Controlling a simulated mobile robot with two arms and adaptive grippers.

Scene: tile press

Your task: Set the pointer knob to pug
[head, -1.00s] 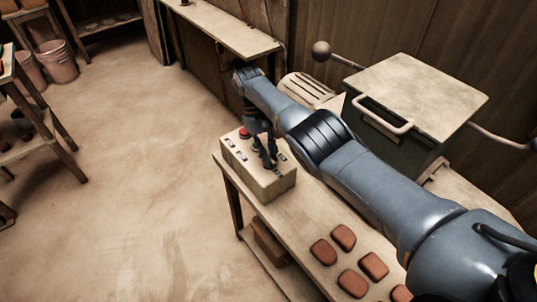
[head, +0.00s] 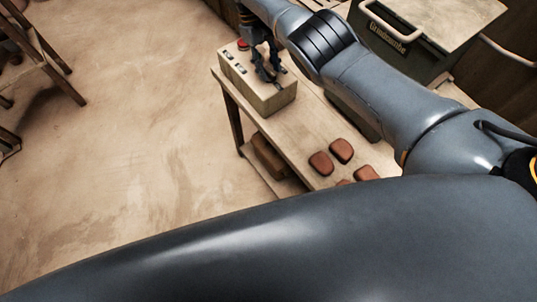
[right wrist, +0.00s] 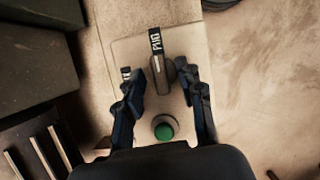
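In the right wrist view, the dark pointer knob (right wrist: 161,75) sits between the two fingers of my right gripper (right wrist: 163,72). The fingers are spread on either side of it, with what look like small gaps. A black label reading PUG (right wrist: 155,41) lies just beyond the knob, and the knob's pale mark is on the side toward that label. A second label (right wrist: 126,73) is partly hidden by the left finger. My left gripper is out of view.
A green button (right wrist: 164,130) is near my right palm, and a red button (head: 243,44) shows on the box. Several reddish tiles, one a brown tile (head: 320,163), lie on the bench (head: 305,115). A dark green press (head: 395,45) stands behind my right arm.

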